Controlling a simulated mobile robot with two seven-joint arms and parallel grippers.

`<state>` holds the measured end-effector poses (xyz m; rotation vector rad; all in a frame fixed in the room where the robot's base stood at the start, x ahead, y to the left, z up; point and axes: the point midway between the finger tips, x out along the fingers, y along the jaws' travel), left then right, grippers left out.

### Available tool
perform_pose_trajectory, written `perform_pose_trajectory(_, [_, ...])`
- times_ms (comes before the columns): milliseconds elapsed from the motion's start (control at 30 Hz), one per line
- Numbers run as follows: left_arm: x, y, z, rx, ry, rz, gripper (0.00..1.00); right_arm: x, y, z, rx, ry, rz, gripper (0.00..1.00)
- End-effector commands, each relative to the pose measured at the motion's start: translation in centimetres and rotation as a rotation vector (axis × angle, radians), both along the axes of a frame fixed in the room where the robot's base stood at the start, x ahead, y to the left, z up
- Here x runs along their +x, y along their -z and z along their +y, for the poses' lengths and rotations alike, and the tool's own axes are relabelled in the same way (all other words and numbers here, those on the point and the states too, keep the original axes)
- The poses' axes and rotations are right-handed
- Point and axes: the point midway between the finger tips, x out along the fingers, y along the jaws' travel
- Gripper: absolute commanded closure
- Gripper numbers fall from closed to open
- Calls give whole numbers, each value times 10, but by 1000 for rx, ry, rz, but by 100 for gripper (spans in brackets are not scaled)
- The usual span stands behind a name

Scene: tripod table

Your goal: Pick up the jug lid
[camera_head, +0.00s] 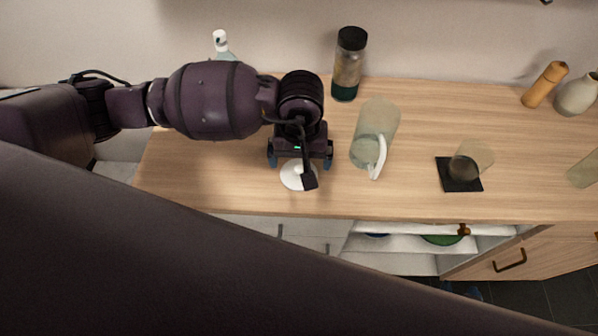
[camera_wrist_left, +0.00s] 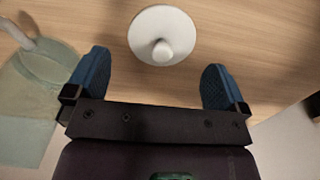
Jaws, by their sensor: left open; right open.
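The jug lid is a white round disc with a knob; it lies on the wooden counter in the head view (camera_head: 290,174), partly hidden by my left gripper. In the left wrist view the lid (camera_wrist_left: 147,22) lies with its knob towards the camera, just beyond and between the fingertips. My left gripper (camera_head: 300,163) is open above the lid, with a blue finger on either side; it also shows in the left wrist view (camera_wrist_left: 155,78). The clear jug (camera_head: 378,125) with a white handle stands right of the gripper. My right gripper is not in view.
A dark-capped bottle (camera_head: 347,65) stands behind the jug. A wooden mill (camera_head: 545,84) and a vase (camera_head: 577,95) stand at the far right. The counter's front edge runs close in front of the lid.

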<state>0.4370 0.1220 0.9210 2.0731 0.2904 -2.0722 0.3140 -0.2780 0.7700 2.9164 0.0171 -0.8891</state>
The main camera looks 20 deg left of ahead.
Motion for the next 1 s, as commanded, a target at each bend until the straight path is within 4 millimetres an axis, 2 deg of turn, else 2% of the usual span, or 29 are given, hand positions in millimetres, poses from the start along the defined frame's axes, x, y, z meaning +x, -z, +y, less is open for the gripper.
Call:
perform_pose_trajectory(333, [2, 42, 4, -1, -4, 3, 0, 10, -9, 2, 2, -5, -22, 51])
perform_pose_trajectory(467, [3, 49, 4, 0, -2, 1, 0, 11, -9, 2, 3, -5, -24, 51])
perform_pose_trajectory(667, [3, 50, 4, 0, -1, 0, 0, 9, -8, 2, 3, -3, -21, 51])
perform_pose_trajectory(700, [3, 50, 4, 0, -1, 0, 2, 9, -8, 2, 3, -3, -19, 51])
perform_pose_trajectory(933, [3, 50, 4, 0, -1, 0, 36, 2, -5, 1, 2, 0, -8, 51])
perform_pose_trajectory(1000, [3, 50, 4, 0, -1, 0, 36, 1, -5, 1, 3, 1, -6, 51])
